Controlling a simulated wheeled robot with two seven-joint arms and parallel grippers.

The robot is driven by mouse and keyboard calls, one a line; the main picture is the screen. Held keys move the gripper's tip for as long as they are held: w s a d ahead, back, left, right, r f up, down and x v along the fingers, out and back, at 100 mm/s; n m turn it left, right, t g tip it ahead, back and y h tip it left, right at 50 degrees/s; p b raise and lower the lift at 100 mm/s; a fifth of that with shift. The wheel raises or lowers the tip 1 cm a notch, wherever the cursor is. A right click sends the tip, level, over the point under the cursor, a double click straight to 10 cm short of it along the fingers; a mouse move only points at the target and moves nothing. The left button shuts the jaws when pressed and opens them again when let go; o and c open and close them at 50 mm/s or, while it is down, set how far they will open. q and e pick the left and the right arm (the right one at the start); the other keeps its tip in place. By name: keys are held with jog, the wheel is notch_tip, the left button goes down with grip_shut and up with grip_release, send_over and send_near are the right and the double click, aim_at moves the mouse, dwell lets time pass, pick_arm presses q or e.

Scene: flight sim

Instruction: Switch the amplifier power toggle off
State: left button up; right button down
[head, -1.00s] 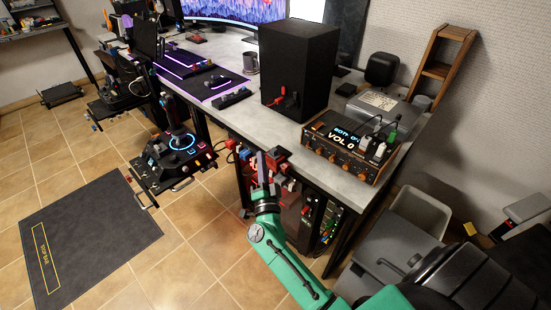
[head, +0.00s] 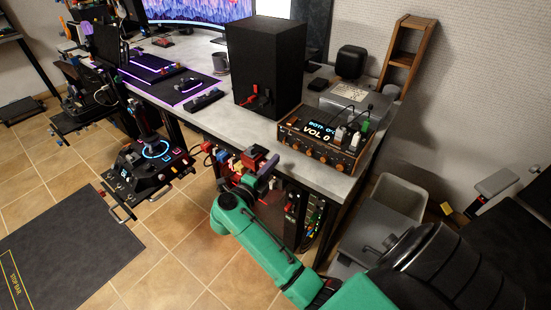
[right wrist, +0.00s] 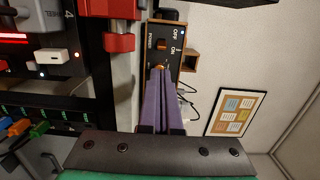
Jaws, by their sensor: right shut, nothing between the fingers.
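The amplifier (head: 325,148) is a wood-cased box with a "VOL 0" display and orange knobs, standing on the right part of the desk. In the right wrist view its front panel (right wrist: 175,62) shows sideways, with "POWER" and "OFF" lettering. A small power toggle (right wrist: 161,44) sits between these labels; its position is too small to tell. My right gripper (head: 268,168) is in front of the desk edge, below and left of the amplifier. Its purple fingers (right wrist: 162,74) are shut and empty, overlapping the lower panel in the wrist view; contact cannot be told. My left gripper is out of view.
Red control boxes (head: 247,158) hang at the desk's front edge close to my right gripper. A black speaker (head: 265,65) stands left of the amplifier. A grey bin (head: 396,205) is on the right. Cables (head: 357,120) are plugged in on top of the amplifier.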

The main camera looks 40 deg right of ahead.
aim_at(292, 141)
jog(key=x, duration=0.8)
